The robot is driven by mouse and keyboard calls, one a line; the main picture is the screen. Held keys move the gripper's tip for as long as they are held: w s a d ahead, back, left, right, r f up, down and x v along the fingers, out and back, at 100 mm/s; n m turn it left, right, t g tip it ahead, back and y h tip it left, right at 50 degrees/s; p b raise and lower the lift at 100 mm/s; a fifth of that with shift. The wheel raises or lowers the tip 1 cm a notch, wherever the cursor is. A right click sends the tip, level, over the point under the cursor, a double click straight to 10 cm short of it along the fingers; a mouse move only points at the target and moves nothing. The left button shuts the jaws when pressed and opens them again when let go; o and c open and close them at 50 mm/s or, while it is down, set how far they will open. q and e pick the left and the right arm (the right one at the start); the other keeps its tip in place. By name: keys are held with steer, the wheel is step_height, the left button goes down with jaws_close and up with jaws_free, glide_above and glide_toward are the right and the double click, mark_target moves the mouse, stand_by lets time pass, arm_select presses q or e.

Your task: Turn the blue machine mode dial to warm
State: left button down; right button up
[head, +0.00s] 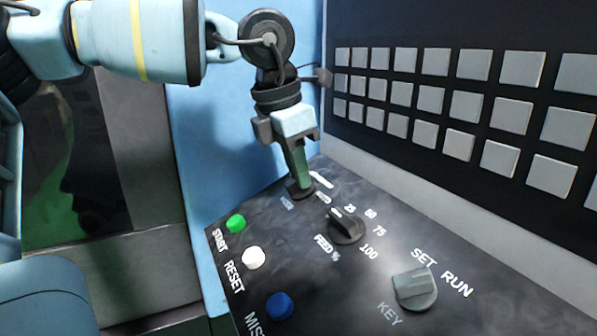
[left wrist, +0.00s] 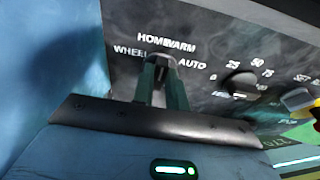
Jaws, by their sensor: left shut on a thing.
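The mode dial (head: 299,188) of the blue machine is a dark knob at the far end of the sloping control panel. It also shows in the left wrist view (left wrist: 163,60), below the HOME and WARM labels, with WHEEL to its left and AUTO to its right. My left gripper (head: 300,178) comes down on it from above, its green fingers shut on the knob. The fingers (left wrist: 161,80) flank the knob in the left wrist view. They hide much of it, and I cannot tell which label its pointer faces. My right gripper is not in view.
Close by on the panel are the feed dial (head: 346,226) and the SET/RUN key switch (head: 415,289). Green (head: 236,223), white (head: 254,258) and blue (head: 280,305) buttons line its left side. A wall of grey keys (head: 466,105) rises behind at right.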

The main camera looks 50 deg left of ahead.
mark_target(287, 206)
arm_select(q)
steer(key=shift+d+m+y+b, duration=0.15)
steer(key=shift+m+y+b, duration=0.2)
steer(key=shift+m, duration=1.55)
steer(key=c, duration=1.4)
jaws_free()
steer(key=shift+s, duration=0.1)
steer(key=v, duration=0.8)
steer(key=shift+s+f, duration=0.15)
